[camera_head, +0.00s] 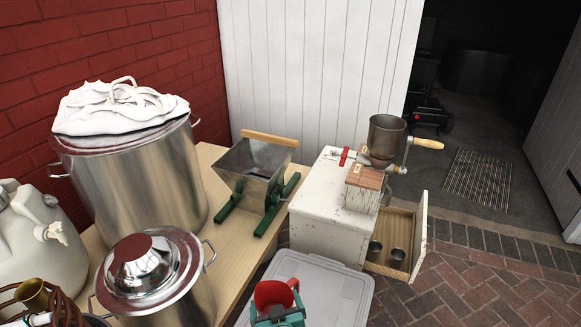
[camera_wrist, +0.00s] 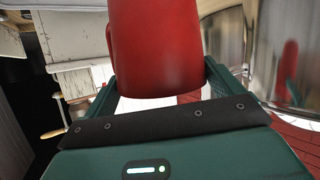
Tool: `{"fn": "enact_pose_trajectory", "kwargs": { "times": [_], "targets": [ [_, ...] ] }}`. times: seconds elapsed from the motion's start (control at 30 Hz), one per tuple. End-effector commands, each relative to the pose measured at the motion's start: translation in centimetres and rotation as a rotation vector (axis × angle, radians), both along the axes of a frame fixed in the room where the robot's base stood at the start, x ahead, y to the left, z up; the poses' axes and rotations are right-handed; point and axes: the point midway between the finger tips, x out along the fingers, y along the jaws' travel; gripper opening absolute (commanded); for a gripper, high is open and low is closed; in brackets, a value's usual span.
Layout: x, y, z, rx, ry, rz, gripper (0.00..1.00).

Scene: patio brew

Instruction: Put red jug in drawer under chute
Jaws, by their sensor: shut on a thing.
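The red jug (camera_head: 272,294) is at the bottom centre of the head view, above or in front of the pale grey lid. My teal gripper (camera_head: 280,314) is shut on it. In the wrist view the red jug (camera_wrist: 155,45) fills the top middle, between the two fingers of my gripper (camera_wrist: 160,88). The wooden drawer (camera_head: 421,236) is pulled open from the white cabinet (camera_head: 318,212), to the right of the jug. Two small metal cups (camera_head: 397,256) stand inside it. A hand mill (camera_head: 387,140) with a metal hopper stands above, over a wooden chute block (camera_head: 367,180).
A grey plastic bin lid (camera_head: 335,290) lies below the cabinet's left front. A wooden table (camera_head: 238,240) holds a green-footed grain mill (camera_head: 254,170), a large steel pot (camera_head: 140,180) and a smaller lidded pot (camera_head: 155,280). Brick floor (camera_head: 480,280) is clear right of the drawer.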

Motion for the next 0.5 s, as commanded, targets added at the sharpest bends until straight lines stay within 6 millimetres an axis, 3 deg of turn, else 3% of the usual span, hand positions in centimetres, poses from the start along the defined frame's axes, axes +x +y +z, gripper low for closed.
{"fn": "enact_pose_trajectory", "kwargs": {
  "times": [0.17,0.27,0.5],
  "targets": [
    [2.0,0.9,-1.3,-0.002,-0.001,0.108,0.56],
    [3.9,0.0,-1.7,-0.001,-0.002,0.141,0.56],
    [8.9,-6.7,-1.8,0.0,-0.002,0.068,0.56]
  ]
}}
